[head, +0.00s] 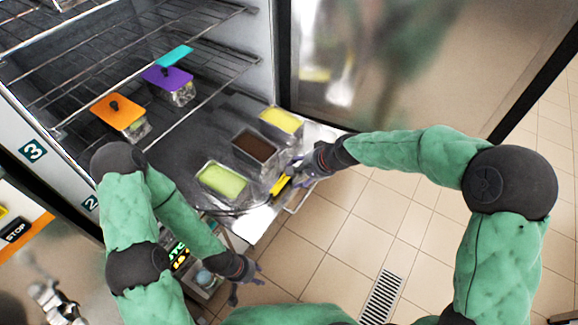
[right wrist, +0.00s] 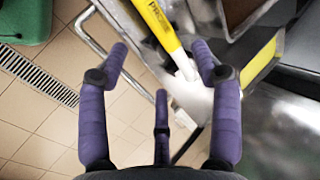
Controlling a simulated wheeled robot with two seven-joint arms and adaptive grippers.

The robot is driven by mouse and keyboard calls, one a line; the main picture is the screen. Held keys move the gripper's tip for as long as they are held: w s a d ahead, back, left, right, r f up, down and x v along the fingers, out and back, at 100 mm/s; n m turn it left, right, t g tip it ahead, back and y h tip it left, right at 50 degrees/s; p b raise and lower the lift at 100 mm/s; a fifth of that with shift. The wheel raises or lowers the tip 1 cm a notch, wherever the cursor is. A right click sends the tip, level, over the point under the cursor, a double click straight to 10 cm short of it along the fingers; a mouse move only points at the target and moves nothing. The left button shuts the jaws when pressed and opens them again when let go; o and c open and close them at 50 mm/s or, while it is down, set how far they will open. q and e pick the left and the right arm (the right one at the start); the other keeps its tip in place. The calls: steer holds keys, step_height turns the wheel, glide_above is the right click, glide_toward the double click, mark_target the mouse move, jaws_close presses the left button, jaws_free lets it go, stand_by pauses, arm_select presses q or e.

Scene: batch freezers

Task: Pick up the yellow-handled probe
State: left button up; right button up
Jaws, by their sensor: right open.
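The yellow-handled probe (head: 280,184) lies near the front right edge of the freezer's lower shelf, beside the brown tub. In the right wrist view its yellow handle (right wrist: 153,24) runs to the top edge, and a pale end points down between my fingers. My right gripper (head: 313,163) is at the probe's right end. In its wrist view, the right gripper (right wrist: 160,62) is open, with its fingers spread either side of the probe's line and nothing held. My left gripper (head: 242,280) hangs low in front of the freezer, fingers apart and empty.
On the shelf stand a green-filled tub (head: 222,181), a brown-filled tub (head: 255,147) and a yellow-filled tub (head: 281,121). Tubs with an orange lid (head: 115,112) and a purple lid (head: 168,79) stand behind, under wire racks. A metal loop (right wrist: 92,38) juts out beside my right gripper.

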mark_target(289, 182)
steer(key=x, duration=0.4)
steer(key=shift+f+b, duration=0.15)
steer(key=shift+b, duration=0.15)
steer(key=x, duration=0.4)
steer(key=shift+w+d+f+b, duration=0.1)
steer(key=shift+w+d+b, duration=0.05)
steer(key=shift+w+b, duration=0.15)
jaws_close()
